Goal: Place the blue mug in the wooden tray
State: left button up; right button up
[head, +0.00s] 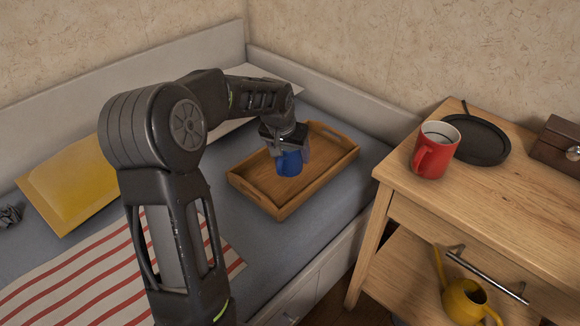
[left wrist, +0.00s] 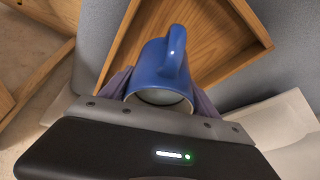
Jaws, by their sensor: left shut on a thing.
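The blue mug (head: 289,163) is in my left gripper (head: 290,148), over the wooden tray (head: 257,195) in the head view. In the left wrist view the blue mug (left wrist: 160,72) sits between the purple-grey fingers of my left gripper (left wrist: 160,92), with its handle toward the top of the picture. The wooden tray (left wrist: 232,62) shows behind and beyond it. I cannot tell whether the mug's bottom touches the tray floor. The tray is otherwise empty where I see it. My right gripper is in neither view.
The tray lies on a grey bench cushion (head: 340,197) against the wall. A yellow padded envelope (head: 72,183) and a striped cloth (head: 95,275) lie to the left. A wooden cabinet (head: 480,195) at right bears a red mug (head: 436,150), a black round dish (head: 483,141) and a small box (head: 557,145).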

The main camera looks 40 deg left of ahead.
aim_at(290, 166)
pick_arm(q)
jog(key=shift+r, duration=0.1)
jog(key=shift+f+b, duration=0.8)
jog(key=shift+f, duration=1.7)
jog(key=shift+f, duration=0.2)
jog(key=o, duration=2)
jog(key=shift+r, duration=0.1)
